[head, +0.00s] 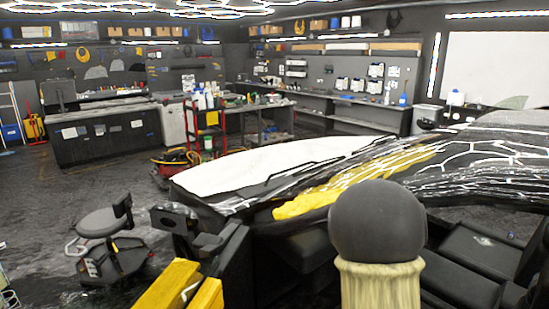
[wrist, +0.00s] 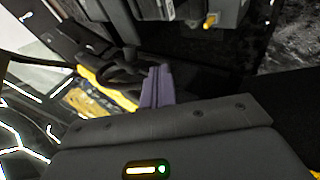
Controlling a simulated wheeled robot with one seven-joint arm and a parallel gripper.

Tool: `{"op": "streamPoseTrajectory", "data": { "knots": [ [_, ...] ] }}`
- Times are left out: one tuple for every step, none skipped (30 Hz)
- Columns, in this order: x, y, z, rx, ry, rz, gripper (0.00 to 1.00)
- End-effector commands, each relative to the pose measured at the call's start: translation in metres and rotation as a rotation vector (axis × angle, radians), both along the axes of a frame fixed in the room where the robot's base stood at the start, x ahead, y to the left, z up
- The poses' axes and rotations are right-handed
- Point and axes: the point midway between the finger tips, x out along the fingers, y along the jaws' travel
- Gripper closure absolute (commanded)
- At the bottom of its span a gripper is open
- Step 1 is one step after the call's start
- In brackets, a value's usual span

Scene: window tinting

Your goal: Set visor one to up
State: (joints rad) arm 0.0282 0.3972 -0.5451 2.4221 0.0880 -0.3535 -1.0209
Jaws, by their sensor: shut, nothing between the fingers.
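My gripper shows in the wrist view as two narrow purple-grey fingers (wrist: 156,86) pressed together, with nothing between them. They reach out over a dark car interior, apart from the parts behind them as far as I can tell. A dark curved rim, perhaps a steering wheel, shows just left of the fingers. I cannot make out visor one with certainty in either view, nor whether it is up or down. The car (head: 275,165) fills the right and middle of the head view, with a white front surface and yellow patches. My gripper does not show clearly there.
A dark ball on a pale ribbed post (head: 380,285) stands close in front and hides part of the car. A black stool (head: 102,222) stands at left on open floor. A red cart (head: 207,130) and workbenches (head: 110,130) stand farther back.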

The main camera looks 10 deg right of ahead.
Motion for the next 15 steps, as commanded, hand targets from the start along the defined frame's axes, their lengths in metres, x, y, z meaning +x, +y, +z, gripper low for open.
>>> {"op": "streamPoseTrajectory", "data": {
  "knots": [
    [0.002, 0.027, 0.004, 0.094, -0.019, -0.016, 1.00],
    [0.001, 0.043, 0.004, 0.153, -0.022, -0.031, 1.00],
    [0.000, 0.064, 0.006, 0.227, -0.025, -0.051, 1.00],
    [-0.002, 0.080, 0.007, 0.279, -0.023, -0.067, 1.00],
    [-0.005, 0.096, 0.008, 0.330, -0.018, -0.083, 1.00],
    [-0.010, 0.116, 0.011, 0.393, -0.010, -0.106, 1.00],
    [-0.014, 0.131, 0.014, 0.438, -0.001, -0.124, 1.00],
    [-0.019, 0.145, 0.016, 0.479, 0.011, -0.143, 1.00],
    [-0.026, 0.163, 0.020, 0.528, 0.029, -0.169, 1.00],
    [-0.033, 0.177, 0.023, 0.562, 0.045, -0.188, 1.00],
    [-0.039, 0.189, 0.027, 0.591, 0.061, -0.209, 1.00],
    [-0.049, 0.205, 0.031, 0.625, 0.082, -0.236, 1.00],
    [-0.056, 0.215, 0.033, 0.646, 0.099, -0.258, 1.00],
    [-0.063, 0.224, 0.036, 0.662, 0.114, -0.277, 1.00],
    [-0.072, 0.233, 0.039, 0.677, 0.134, -0.301, 1.00]
  ]
}}
